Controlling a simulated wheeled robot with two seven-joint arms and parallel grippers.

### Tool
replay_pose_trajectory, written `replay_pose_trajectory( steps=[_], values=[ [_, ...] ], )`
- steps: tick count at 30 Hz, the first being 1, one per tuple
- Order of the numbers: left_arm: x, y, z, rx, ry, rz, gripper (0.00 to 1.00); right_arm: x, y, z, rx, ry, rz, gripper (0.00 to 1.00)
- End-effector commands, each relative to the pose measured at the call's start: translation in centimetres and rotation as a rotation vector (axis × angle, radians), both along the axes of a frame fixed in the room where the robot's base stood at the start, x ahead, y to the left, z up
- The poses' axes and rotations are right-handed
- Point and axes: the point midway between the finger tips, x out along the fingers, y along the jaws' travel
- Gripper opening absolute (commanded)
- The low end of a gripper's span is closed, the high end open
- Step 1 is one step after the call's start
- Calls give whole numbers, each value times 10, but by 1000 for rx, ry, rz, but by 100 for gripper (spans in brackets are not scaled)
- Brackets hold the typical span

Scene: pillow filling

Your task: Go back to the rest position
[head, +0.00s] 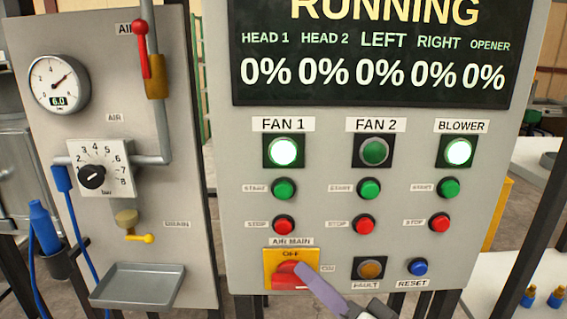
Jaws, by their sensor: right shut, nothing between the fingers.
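My right gripper (306,274) comes in from the bottom edge, and its grey-violet fingers are shut with nothing between them. Its tip overlaps the right side of the red AIR MAIN knob (284,278) on its yellow plate (272,257); I cannot tell whether it touches. The knob's exact setting is partly hidden by the finger. My left gripper is not in view.
The control panel (330,200) shows RUNNING on its screen (385,60), with 0% readings. FAN 1 lamp (284,151) and BLOWER lamp (458,152) glow; FAN 2 lamp (374,151) is darker. An air panel (110,75) with gauge (58,83) and grey tray (138,284) stands left.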

Motion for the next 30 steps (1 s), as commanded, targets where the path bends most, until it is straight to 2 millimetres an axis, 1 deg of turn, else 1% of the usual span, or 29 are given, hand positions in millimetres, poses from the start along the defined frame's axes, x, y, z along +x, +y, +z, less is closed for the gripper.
replay_pose_trajectory(
  steps=[1,2,3,5,6,8,9,11,12,14,15,18,21,24,30],
  values=[
    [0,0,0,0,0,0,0,-3,-10,-40,-67,39,-40,0],
    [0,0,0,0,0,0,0,-5,-16,-60,-112,54,-60,0],
    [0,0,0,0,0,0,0,-10,-24,-86,-172,75,-83,0],
    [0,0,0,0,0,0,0,-20,-35,-126,-267,108,-110,0],
    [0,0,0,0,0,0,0,-29,-44,-154,-332,133,-124,0],
    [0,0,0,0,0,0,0,-47,-56,-194,-433,174,-135,0],
    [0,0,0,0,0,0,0,-61,-64,-220,-500,202,-136,0],
    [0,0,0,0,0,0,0,-86,-76,-257,-602,245,-131,0],
    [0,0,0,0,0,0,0,-102,-83,-279,-664,270,-123,0],
    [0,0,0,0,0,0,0,-128,-94,-308,-753,306,-104,0],
    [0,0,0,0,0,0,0,-144,-100,-325,-802,329,-89,0],
    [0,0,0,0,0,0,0,-179,-112,-355,-904,370,-52,0],
    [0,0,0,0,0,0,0,-201,-119,-372,-966,394,-25,0],
    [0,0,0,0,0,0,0,-210,-122,-378,-993,402,-12,0],
    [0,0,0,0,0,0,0,-212,-122,-379,-997,403,-9,0]
  ],
)
